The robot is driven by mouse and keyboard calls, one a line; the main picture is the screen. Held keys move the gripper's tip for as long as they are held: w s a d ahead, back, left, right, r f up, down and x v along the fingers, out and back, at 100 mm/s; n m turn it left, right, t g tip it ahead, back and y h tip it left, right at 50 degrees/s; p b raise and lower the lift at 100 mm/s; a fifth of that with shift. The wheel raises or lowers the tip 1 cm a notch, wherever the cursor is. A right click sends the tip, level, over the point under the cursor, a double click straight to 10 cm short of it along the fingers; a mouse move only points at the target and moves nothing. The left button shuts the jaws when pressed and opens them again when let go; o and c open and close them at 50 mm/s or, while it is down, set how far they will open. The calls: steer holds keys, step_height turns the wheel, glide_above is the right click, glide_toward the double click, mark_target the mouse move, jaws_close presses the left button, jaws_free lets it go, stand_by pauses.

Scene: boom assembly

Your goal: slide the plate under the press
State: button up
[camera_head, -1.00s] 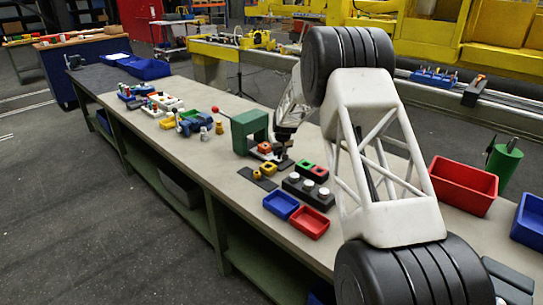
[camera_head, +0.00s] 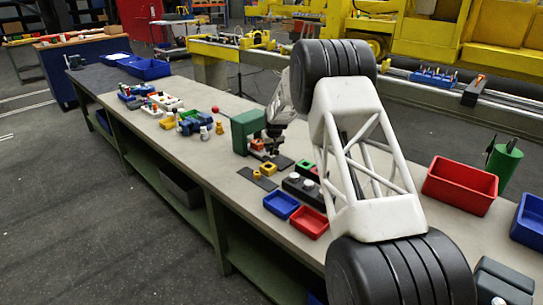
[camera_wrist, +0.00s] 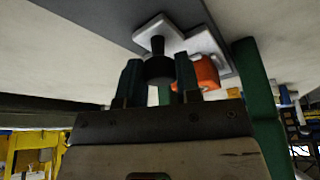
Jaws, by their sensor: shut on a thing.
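The light grey plate (camera_wrist: 205,42) carries an orange-red block (camera_wrist: 207,72) and a dark upright knob (camera_wrist: 158,62) in the wrist view. My gripper (camera_wrist: 158,78) is shut on the knob, one finger on each side. The green press (camera_wrist: 258,100) stands close at the right of the plate there. In the head view the press (camera_head: 243,128) stands on the bench, and my gripper (camera_head: 272,149) is low, just right of it. The orange-red block (camera_head: 257,146) shows at the press opening. My arm and gripper hide part of the plate in the head view.
A dark flat track (camera_wrist: 95,14) lies under the plate. Yellow blocks (camera_head: 268,169), a blue tray (camera_head: 281,205), a red tray (camera_head: 310,222) and a dark block with white knobs (camera_head: 292,180) lie nearer the camera. A red ball lever (camera_head: 215,109) sticks out left of the press.

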mark_target(264, 149)
steer(key=shift+w+a+r, duration=0.1)
steer(key=shift+w+a, duration=0.75)
steer(key=shift+w, duration=0.2)
steer(key=shift+w+a+r, duration=0.1)
steer(key=shift+w+a, duration=0.7)
steer(key=shift+w, duration=0.2)
steer(key=o, duration=0.7)
steer(key=shift+f, duration=0.1)
steer(key=shift+c, duration=0.2)
steer(key=shift+o, duration=0.7)
steer(key=shift+a, duration=0.15)
steer(key=shift+s, duration=0.1)
step_height(264, 149, up, 8)
